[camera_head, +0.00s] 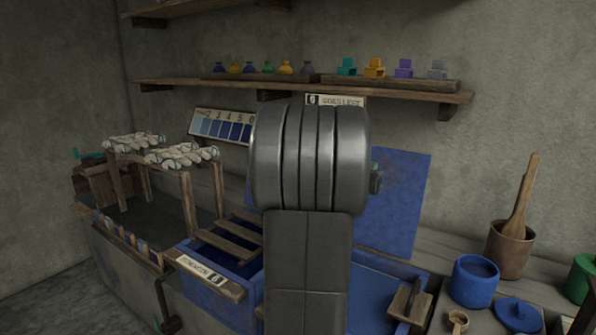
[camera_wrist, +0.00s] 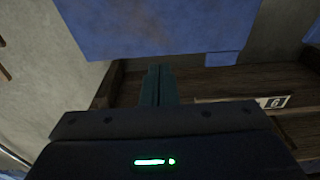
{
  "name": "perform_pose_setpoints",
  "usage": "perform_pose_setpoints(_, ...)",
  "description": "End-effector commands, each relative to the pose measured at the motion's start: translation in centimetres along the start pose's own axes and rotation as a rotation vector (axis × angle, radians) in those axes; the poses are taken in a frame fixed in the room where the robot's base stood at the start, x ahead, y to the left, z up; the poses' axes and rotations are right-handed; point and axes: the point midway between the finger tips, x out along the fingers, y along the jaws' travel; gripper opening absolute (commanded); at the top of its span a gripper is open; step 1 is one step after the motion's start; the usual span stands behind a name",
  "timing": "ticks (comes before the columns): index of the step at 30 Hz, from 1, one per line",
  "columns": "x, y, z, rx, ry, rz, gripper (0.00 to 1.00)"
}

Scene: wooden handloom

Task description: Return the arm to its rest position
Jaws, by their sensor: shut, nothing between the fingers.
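My gripper (camera_wrist: 157,85) shows in the wrist view as two dark green fingers pressed together. They are shut with nothing between them. Beyond them are a wooden surface and a blue panel (camera_wrist: 160,28). In the head view my grey arm stands up through the middle of the picture and hides what is behind it. My gripper's fingertips cannot be made out there.
A blue vat (camera_head: 215,300) stands left of my arm. A blue pot (camera_head: 474,284), a blue lid (camera_head: 519,314) and a mortar (camera_head: 508,252) stand on the right. A shelf (camera_head: 430,93) with bottles runs behind. A rack (camera_head: 190,200) holds pale skeins.

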Motion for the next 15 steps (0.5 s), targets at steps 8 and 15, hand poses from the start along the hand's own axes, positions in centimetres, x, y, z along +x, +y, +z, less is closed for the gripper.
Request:
perform_pose_setpoints(8,-2.8,0.0,0.0,0.001,0.022,-0.001,0.00)
perform_pose_setpoints(15,-4.5,0.0,0.2,0.000,0.021,0.000,0.00)
